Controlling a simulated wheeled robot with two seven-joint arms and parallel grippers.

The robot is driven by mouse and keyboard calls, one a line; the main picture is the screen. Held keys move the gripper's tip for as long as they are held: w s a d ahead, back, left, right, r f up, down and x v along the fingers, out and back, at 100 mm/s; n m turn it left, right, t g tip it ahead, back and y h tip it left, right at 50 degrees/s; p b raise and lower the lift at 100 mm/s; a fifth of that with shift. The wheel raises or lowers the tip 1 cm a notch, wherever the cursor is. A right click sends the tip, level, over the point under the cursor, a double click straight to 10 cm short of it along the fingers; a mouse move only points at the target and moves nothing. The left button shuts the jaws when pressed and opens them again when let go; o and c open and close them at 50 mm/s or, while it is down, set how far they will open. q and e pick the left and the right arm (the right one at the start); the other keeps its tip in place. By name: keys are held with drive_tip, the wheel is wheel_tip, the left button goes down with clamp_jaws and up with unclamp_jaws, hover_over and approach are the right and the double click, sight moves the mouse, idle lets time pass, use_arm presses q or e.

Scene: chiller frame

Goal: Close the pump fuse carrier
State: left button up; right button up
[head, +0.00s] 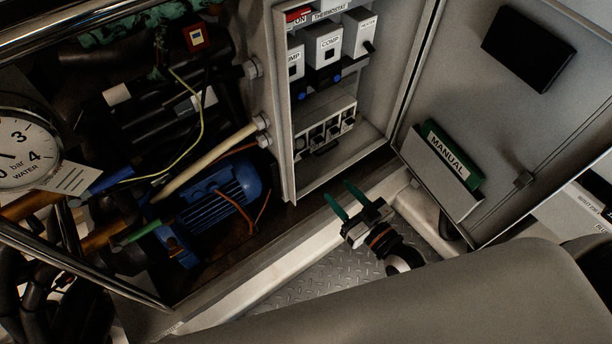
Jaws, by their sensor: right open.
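The electrical box (284,150) stands open at the upper middle. Inside it, the left white unit (296,60) is partly hidden by the box's edge, with only "MP" of its label readable. Below is a pale row of small dark-faced modules (337,117), with a dark handle-like piece (326,147) jutting at its lower edge. I cannot tell which piece is the pump fuse carrier, or its position. My right gripper (338,191) is open and empty, its two green fingers pointing up-left, below the box and apart from it. My left gripper is not in view.
The open door (472,95) on the right carries a green manual (452,155) in a pocket. A blue motor (215,200), pipes, wires and a pressure gauge (15,150) fill the left. A frame rail (270,265) runs below the box.

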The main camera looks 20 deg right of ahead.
sight(302, 149)
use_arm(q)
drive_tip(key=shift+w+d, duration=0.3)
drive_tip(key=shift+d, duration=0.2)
use_arm(e)
drive_tip(key=x, duration=1.2)
drive_tip(key=shift+d+f, duration=0.1)
clamp_jaws()
drive_tip(key=r+g+p, duration=0.1)
drive_tip(key=p, duration=0.4)
drive_tip(key=w+r+g+h+p, duration=0.1)
drive_tip(key=g+p, duration=0.1)
drive_tip(key=p, duration=0.3)
drive_tip(key=shift+w+a+p, duration=0.15)
drive_tip(key=shift+a+p, duration=0.1)
drive_tip(key=shift+p, duration=0.1)
drive_tip(key=shift+w+f+g+p, duration=0.15)
drive_tip(key=shift+g+p, duration=0.25)
drive_tip(key=shift+p, duration=0.1)
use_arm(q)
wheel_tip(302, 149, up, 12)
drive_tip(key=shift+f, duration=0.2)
